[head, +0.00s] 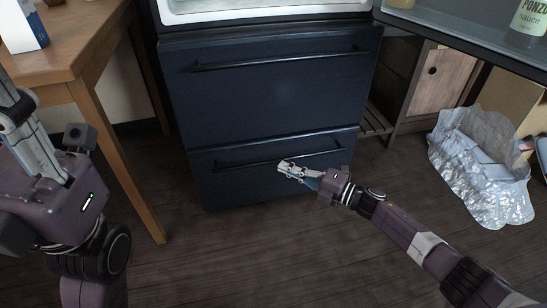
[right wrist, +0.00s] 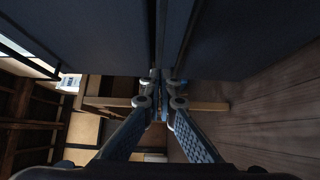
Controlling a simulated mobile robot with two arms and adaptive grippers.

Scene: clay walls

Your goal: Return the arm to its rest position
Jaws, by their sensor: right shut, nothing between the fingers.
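My right gripper (head: 283,167) reaches in from the right, in front of the lower drawer (head: 235,185) of the dark blue fridge (head: 270,100). Its fingers overlap the lower handle (head: 240,164) in the picture; I cannot tell whether they touch it. In the right wrist view its fingertips (right wrist: 160,82) meet, with nothing between them, close to dark panels. The right arm is stretched forward. My left gripper (head: 22,135) is at the left edge, pointing up and partly cut off; its fingertips are not clear. Both drawers look shut.
A wooden table (head: 95,50) with a white and blue box (head: 22,28) stands at the left. A crumpled silver bag (head: 475,165) lies on the floor at the right. An open fridge door (head: 455,38) with a sauce bottle (head: 530,17) hangs above. The near floor is clear.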

